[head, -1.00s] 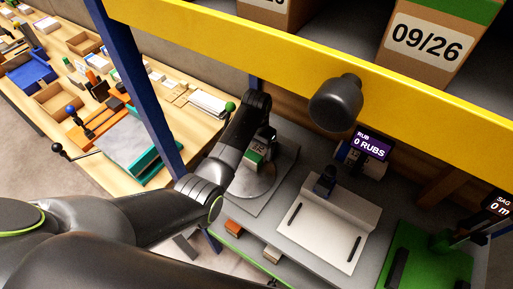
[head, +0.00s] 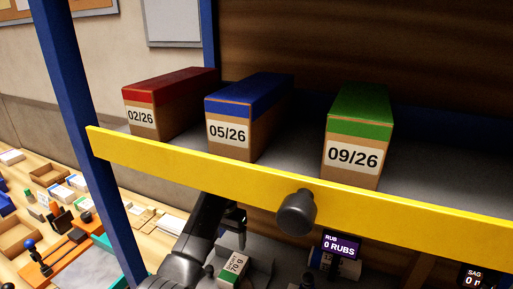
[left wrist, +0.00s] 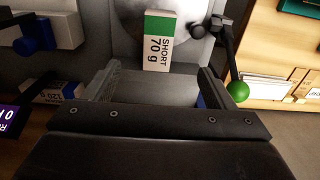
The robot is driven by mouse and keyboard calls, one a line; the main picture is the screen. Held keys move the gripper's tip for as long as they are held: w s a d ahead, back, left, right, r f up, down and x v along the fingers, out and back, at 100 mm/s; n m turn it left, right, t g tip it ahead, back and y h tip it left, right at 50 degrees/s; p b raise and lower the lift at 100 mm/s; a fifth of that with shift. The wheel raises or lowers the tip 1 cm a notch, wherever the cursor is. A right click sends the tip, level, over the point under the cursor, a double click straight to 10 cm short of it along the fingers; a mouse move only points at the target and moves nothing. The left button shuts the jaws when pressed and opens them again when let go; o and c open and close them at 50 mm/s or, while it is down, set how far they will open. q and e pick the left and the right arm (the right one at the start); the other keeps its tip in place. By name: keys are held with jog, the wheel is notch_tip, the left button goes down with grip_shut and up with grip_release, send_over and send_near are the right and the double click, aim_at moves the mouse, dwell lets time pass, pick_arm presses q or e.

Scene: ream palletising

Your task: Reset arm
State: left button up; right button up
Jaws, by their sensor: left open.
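My left gripper (head: 235,226) hangs below the yellow shelf beam in the head view, with its arm coming up from the lower left. In the left wrist view my left gripper (left wrist: 158,88) is open, with nothing between its two fingers. The block also shows in the head view (head: 232,268), just below the gripper. My right gripper is in neither view.
A red-topped box (head: 160,105), a blue-topped box (head: 240,125) and a green-topped box (head: 355,140) stand on the shelf behind the yellow beam (head: 400,212). A dark round-ended fitting (head: 297,212) juts out at the beam. A blue post (head: 70,110) stands at left.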

pick_arm(q)
jog(key=s+a+f+n+t, duration=0.1)
jog(key=s+a+f+n, duration=0.1)
jog(key=s+a+f, duration=0.6)
jog(key=s+a+f+n+t, duration=0.1)
jog(key=s+a+f, duration=0.45)
jog(key=s, duration=0.55)
jog(key=s+a+r+n+t+y, duration=0.1)
jog(key=s+a+r, duration=0.15)
jog(key=s, duration=0.85)
jog(key=s+a+r+n+t+y, duration=0.1)
jog(key=s+a+r, duration=0.15)
jog(key=s, duration=0.85)
notch_tip(320, 180, down, 34)
jog(key=a+g+b, duration=0.2)
jog(key=b, duration=0.6)
jog(key=s+f+b, duration=0.3)
jog(key=s+f, duration=0.4)
jog(key=f, duration=0.3)
jog(key=s+d+f+g+b, duration=0.1)
jog(key=s+f+b, duration=0.2)
jog(key=s+f, duration=0.4)
notch_tip(320, 180, down, 5)
jog(key=shift+s+d+r+h, duration=0.15)
jog(key=shift+s+r+h, duration=0.05)
jog(key=shift+s+h, duration=0.2)
